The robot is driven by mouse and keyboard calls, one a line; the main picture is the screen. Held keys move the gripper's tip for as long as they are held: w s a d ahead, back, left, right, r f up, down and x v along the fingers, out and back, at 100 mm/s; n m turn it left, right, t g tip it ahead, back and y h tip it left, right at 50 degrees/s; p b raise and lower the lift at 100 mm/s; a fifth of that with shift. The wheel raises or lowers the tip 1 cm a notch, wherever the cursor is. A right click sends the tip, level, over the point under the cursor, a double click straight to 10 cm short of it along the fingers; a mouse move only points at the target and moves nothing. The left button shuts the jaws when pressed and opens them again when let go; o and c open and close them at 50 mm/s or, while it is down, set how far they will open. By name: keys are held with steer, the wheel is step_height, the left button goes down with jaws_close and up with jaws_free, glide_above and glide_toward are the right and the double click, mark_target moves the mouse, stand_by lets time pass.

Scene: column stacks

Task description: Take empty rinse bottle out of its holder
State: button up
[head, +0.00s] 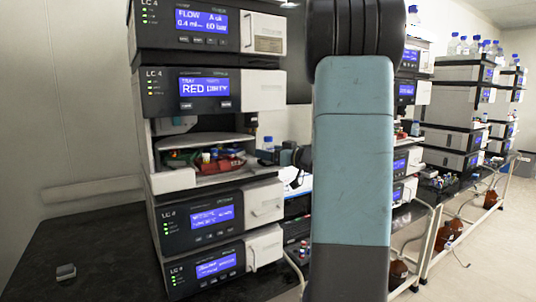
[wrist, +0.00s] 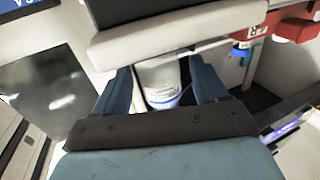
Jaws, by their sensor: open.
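The rinse bottle (wrist: 159,77) shows in the wrist view as a pale, whitish cylinder with a blue line near its lower end in the picture. It stands between the two blue fingers of my gripper (wrist: 164,84), which is open. I cannot tell whether either finger touches it. In the head view a small clear bottle with a blue cap (head: 268,143) stands at the right side of the LC 4 stack, just left of my gripper (head: 287,156). Its holder is mostly hidden, and so is its lower part.
The open tray bay (head: 205,162) of the LC 4 stack (head: 207,90) lies left of my gripper, with red, green and other coloured items inside. A white housing edge (wrist: 180,30) lies close above the fingers. A red part (wrist: 297,22) is at the upper right.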

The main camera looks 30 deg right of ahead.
steer(key=shift+w+a, duration=0.15)
steer(key=shift+w, duration=0.25)
steer(key=shift+c, duration=0.3)
steer(key=c, duration=0.9)
steer(key=shift+r, duration=0.15)
steer(key=shift+c, duration=0.2)
